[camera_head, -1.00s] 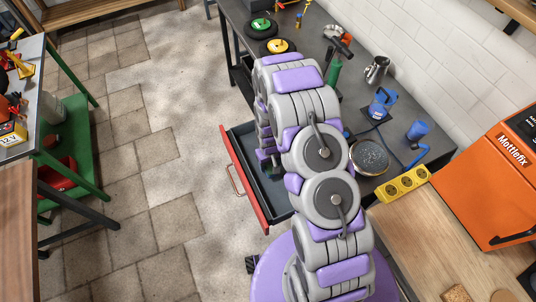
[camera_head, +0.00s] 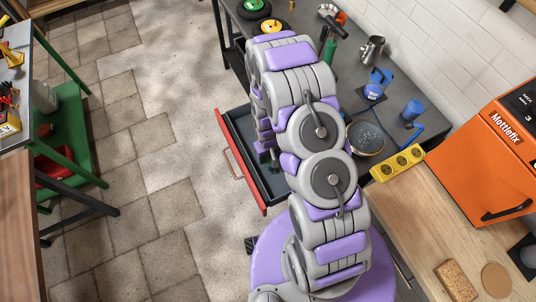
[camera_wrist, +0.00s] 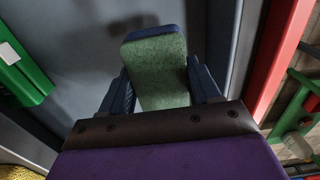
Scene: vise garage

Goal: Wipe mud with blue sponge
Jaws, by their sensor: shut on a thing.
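My gripper (camera_wrist: 159,82) is shut on the blue sponge (camera_wrist: 154,65), seen in the wrist view. The sponge has a green scouring face toward the camera and a blue edge at its far end. Dark blue fingers press on both its sides. Gripper and sponge are over or inside the open red-fronted drawer (camera_head: 242,160); their exact height cannot be told. In the head view my arm hides most of the gripper. No mud can be made out with certainty. A round dish (camera_head: 366,139) with a dark speckled surface lies on the grey workbench (camera_head: 440,146).
A blue can (camera_head: 411,111), a blue item (camera_head: 377,84), a steel jug (camera_head: 372,49) and a yellow power strip (camera_head: 398,163) are on the benches. An orange machine (camera_head: 497,160) stands right. A tan sponge (camera_head: 456,281) lies on the wooden counter. The floor (camera_head: 195,115) left of the drawer is clear.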

